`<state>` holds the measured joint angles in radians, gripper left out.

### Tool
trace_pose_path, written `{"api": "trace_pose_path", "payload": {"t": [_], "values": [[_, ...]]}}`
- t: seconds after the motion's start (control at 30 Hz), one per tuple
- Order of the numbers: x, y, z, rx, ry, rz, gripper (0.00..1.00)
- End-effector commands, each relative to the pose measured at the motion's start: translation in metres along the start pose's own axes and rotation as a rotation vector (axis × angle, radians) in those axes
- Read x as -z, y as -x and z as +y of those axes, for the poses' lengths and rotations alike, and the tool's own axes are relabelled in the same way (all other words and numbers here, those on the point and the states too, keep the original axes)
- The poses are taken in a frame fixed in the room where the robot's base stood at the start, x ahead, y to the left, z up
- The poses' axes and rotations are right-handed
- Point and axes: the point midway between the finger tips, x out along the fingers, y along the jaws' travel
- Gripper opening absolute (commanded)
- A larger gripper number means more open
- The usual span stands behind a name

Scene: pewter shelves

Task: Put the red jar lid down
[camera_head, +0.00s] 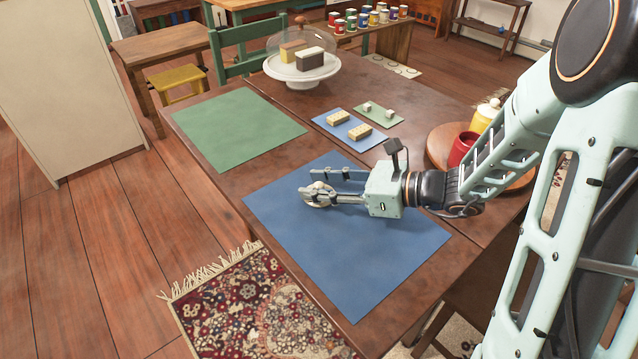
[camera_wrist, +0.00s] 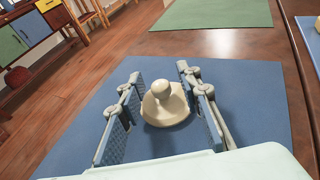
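A cream round lid (camera_wrist: 166,107) with a knob lies low over the blue mat (camera_wrist: 248,110), between the fingers of my gripper (camera_wrist: 159,72) in the wrist view. Small gaps seem to show between its rim and the finger pads. In the head view the lid (camera_head: 318,196) is at the fingertips of my gripper (camera_head: 312,184), which points left over the blue mat (camera_head: 350,275). The fingers are spread apart. I cannot tell for sure whether the lid's underside touches the mat. A red jar (camera_head: 461,150) stands on a round wooden board behind my wrist, its top partly hidden.
A yellow jar (camera_head: 487,115) with a pale lid stands by the red jar. A green mat (camera_head: 240,128) lies at the table's far left. Small mats with blocks (camera_head: 350,128) and a domed cake stand (camera_head: 302,72) are farther back. The blue mat's front is clear.

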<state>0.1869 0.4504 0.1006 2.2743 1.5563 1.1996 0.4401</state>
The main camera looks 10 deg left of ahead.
Motion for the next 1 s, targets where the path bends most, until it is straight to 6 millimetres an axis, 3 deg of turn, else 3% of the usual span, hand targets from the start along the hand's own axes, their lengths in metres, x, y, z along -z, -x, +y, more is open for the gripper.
{"api": "trace_pose_path", "payload": {"t": [0.27,0.7,1.0], "values": [[-0.004,0.008,-0.001,0.002,-0.001,0.0,0.32],[-0.005,0.097,-0.001,0.003,-0.001,0.0,0.32],[-0.003,0.121,0.0,0.0,0.0,0.0,0.32]]}}
